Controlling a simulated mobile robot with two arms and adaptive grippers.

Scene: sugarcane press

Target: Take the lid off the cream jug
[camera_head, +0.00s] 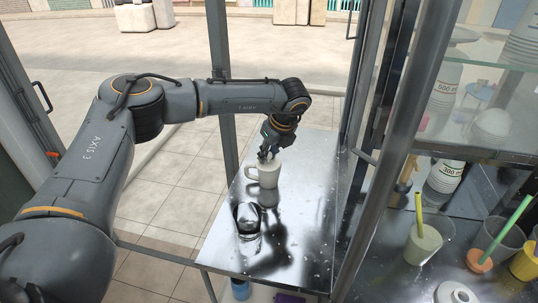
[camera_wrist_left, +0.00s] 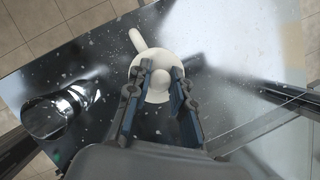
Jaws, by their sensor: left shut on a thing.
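The cream jug (camera_head: 265,175) is an upright, off-white vessel with a loop handle on its left side, at the metal table. My left gripper (camera_head: 268,154) points down at its top from above and is shut on the lid, whose edges are hard to tell from the jug. In the left wrist view, the jug's round pale top (camera_wrist_left: 153,70) lies between and beyond the two fingers of my gripper (camera_wrist_left: 160,82), with the handle toward the upper left. The fingers hide part of the lid. My right gripper is not in view.
A shiny metal cup (camera_head: 247,219) stands on the metal table (camera_head: 290,250), nearer than the jug; it also shows in the left wrist view (camera_wrist_left: 58,112). A metal post (camera_head: 372,160) and a shelf with several cups stand to the right. The table's front part is clear.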

